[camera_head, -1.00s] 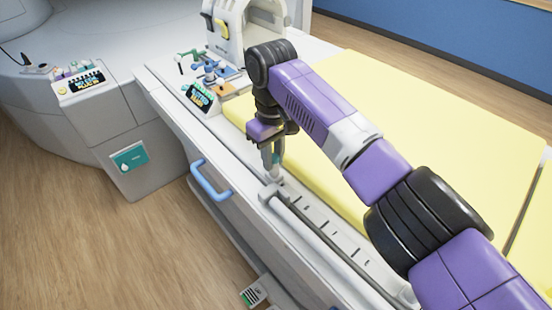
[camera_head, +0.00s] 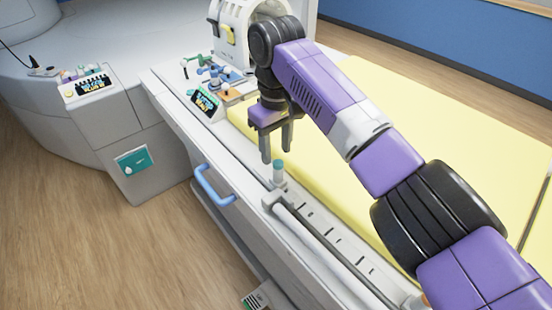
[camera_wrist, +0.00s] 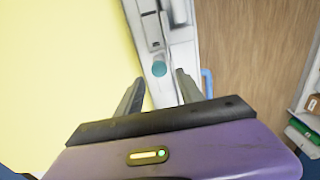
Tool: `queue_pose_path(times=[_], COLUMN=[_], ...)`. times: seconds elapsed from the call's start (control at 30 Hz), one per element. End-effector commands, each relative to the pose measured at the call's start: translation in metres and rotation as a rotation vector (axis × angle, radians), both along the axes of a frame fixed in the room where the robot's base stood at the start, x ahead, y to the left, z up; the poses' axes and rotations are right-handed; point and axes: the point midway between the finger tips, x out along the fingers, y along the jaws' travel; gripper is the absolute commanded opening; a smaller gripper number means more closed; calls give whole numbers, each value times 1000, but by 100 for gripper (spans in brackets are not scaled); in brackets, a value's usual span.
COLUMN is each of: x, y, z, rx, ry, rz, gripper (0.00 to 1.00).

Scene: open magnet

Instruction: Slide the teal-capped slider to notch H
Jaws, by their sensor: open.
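The teal-capped slider (camera_head: 278,172) stands upright at the far end of the notched rail (camera_head: 330,238) along the table's edge. In the wrist view its round teal cap (camera_wrist: 159,69) shows beyond and between my fingertips. My gripper (camera_head: 277,157) is open and empty, above the slider and apart from it. It also shows in the wrist view (camera_wrist: 158,82), with one finger on each side of the cap's line. Dark notch marks run along the rail toward the near end. Their letters are too small to read.
A yellow mattress (camera_head: 400,135) lies beside the rail. A blue handle (camera_head: 214,187) sticks out from the table's side. A small display (camera_head: 205,103), coloured parts and a white scanner-like device (camera_head: 236,35) stand beyond the rail's far end.

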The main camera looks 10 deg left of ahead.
Motion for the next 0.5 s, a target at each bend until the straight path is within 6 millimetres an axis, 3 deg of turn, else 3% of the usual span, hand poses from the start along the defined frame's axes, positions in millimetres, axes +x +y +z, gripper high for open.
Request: queue_pose_path(times=[0.2,0.5], x=[0,0], y=[1,1], z=[26,32], rx=[1,1], ry=[-2,-1], rz=[1,1], gripper=[44,44])
